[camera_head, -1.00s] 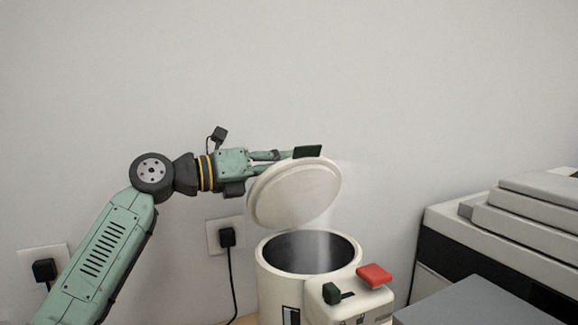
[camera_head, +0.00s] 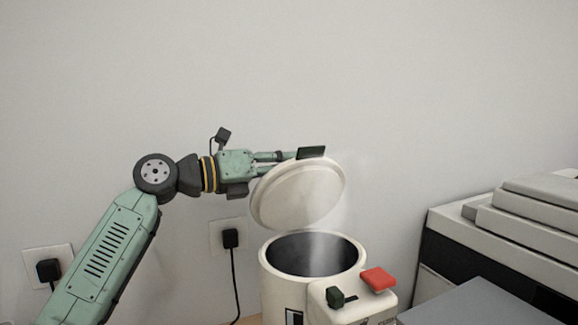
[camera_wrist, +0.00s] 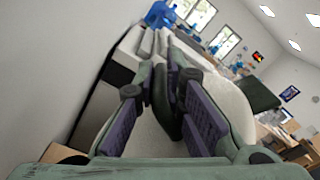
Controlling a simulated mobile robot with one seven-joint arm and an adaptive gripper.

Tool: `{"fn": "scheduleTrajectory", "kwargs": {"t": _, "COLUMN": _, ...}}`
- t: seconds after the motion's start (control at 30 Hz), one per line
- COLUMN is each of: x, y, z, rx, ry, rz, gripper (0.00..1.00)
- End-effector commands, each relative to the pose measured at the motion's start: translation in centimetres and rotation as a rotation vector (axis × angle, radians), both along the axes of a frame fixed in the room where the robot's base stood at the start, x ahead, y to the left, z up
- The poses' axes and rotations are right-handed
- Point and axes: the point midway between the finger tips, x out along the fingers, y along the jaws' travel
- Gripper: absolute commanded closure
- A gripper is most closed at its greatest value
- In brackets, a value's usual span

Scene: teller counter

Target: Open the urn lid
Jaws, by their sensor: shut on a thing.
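The urn (camera_head: 286,282) is a cream cylinder with a dark inside, and its mouth is open with faint steam rising. Its round cream lid (camera_head: 297,197) stands tilted steeply above the mouth, underside facing the head camera. My gripper (camera_head: 290,160) reaches in from the left along the lid's upper edge, behind it. In the wrist view my gripper (camera_wrist: 172,100) is shut on a dark handle (camera_wrist: 166,105) of the lid, with the pale lid (camera_wrist: 235,100) around the fingers. A dark green tab (camera_head: 311,152) shows at the fingertips; part of the grip is hidden by the lid.
A plug with a cord (camera_head: 231,239) is in the wall behind. Space above the lid is clear.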

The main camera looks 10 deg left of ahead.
Motion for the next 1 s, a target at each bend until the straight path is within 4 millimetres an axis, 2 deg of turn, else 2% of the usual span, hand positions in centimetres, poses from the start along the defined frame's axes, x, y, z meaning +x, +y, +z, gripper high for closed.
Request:
{"fn": "scheduleTrajectory", "kwargs": {"t": 0.1, "x": 0.2, "y": 0.3, "z": 0.2, "rx": -0.001, "ry": -0.008, "rz": 0.010, "gripper": 1.00}}
{"fn": "scheduleTrajectory", "kwargs": {"t": 0.13, "x": 0.2, "y": 0.3, "z": 0.2, "rx": -0.001, "ry": -0.008, "rz": 0.010, "gripper": 0.89}}
{"fn": "scheduleTrajectory", "kwargs": {"t": 0.43, "x": 0.1, "y": 0.2, "z": 0.0, "rx": 0.000, "ry": -0.003, "rz": 0.005, "gripper": 0.69}}
{"fn": "scheduleTrajectory", "kwargs": {"t": 0.77, "x": -0.1, "y": 0.2, "z": 0.0, "rx": 0.000, "ry": -0.001, "rz": 0.003, "gripper": 0.69}}
{"fn": "scheduleTrajectory", "kwargs": {"t": 0.87, "x": -0.6, "y": 1.0, "z": 0.0, "rx": -0.002, "ry": -0.001, "rz": 0.004, "gripper": 0.69}}
{"fn": "scheduleTrajectory", "kwargs": {"t": 1.0, "x": -2.0, "y": 3.1, "z": 0.0, "rx": -0.004, "ry": 0.000, "rz": 0.006, "gripper": 0.69}}
